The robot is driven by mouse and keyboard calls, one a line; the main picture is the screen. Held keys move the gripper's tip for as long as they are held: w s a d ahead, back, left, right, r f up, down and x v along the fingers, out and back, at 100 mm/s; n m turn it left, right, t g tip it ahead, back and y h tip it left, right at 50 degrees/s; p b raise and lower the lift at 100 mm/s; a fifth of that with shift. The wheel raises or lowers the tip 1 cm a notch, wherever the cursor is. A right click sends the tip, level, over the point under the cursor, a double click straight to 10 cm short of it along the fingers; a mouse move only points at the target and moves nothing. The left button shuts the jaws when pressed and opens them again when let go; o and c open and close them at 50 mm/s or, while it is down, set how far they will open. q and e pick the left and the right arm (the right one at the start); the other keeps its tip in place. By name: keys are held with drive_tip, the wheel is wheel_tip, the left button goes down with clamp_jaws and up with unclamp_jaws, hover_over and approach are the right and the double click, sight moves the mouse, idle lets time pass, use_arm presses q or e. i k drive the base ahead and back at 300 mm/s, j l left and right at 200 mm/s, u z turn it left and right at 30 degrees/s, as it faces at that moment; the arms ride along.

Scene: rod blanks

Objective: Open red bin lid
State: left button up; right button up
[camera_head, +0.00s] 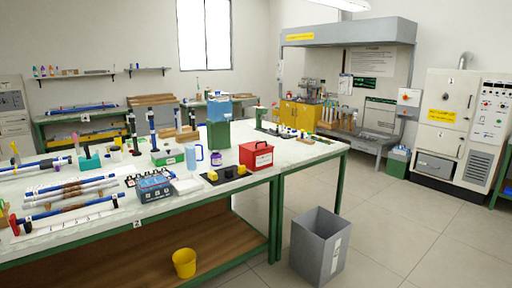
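A small red bin (256,156) stands upright near the front edge of the white workbench, right of the middle of its front section. It has a black handle on top and a white label on its front. Its lid appears shut; the inside is hidden. Neither of my grippers is in view.
A black mat (214,178) with yellow blocks lies left of the red bin. Behind are a blue-and-green container (218,122) and a blue jug (194,156). Rods (75,188) cover the bench's left. A grey waste bin (319,246) stands on otherwise open floor at right.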

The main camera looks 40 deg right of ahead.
sight(257, 146)
drive_tip(key=z, duration=0.6)
drive_tip(key=i+l+z, duration=0.1)
drive_tip(key=i+z, duration=0.7)
drive_tip(key=i+j+z, duration=0.15)
drive_tip(key=i+z, duration=0.25)
drive_tip(key=i+j+z, duration=0.2)
drive_tip(key=z, duration=0.2)
drive_tip(key=i+j, duration=0.05)
